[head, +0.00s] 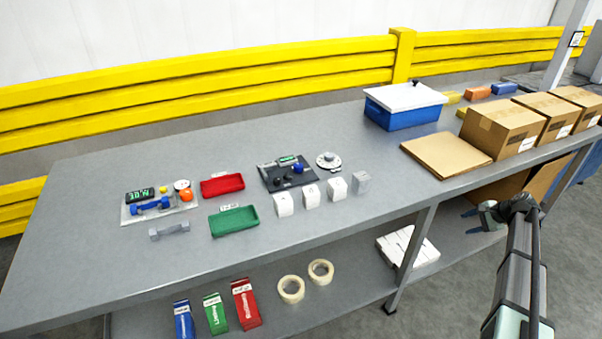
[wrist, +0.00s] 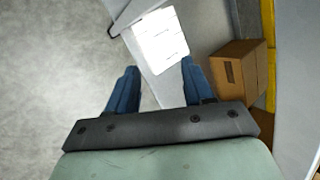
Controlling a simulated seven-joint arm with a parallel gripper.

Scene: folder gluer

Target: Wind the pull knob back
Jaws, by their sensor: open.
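A dark panel (head: 288,174) lies on the grey table in the head view, with a green display, a blue knob (head: 298,168) and small black knobs. A light panel (head: 158,203) farther left carries another display (head: 140,195), a blue handle-like part (head: 150,206), a yellow button and an orange knob (head: 186,195). I cannot tell which is the pull knob. My gripper (head: 477,220) is in front of the table's right part, far from both panels. The wrist view shows its two blue fingers (wrist: 158,70) apart with nothing between them.
The grey table (head: 100,260) holds red (head: 222,184) and green (head: 233,219) trays, white blocks, a round dial device (head: 328,161), a blue bin (head: 404,105) and cardboard boxes (head: 502,128). White boxes (head: 408,249) and tape rolls (head: 291,289) lie on the lower shelf. A yellow barrier (head: 200,88) runs behind.

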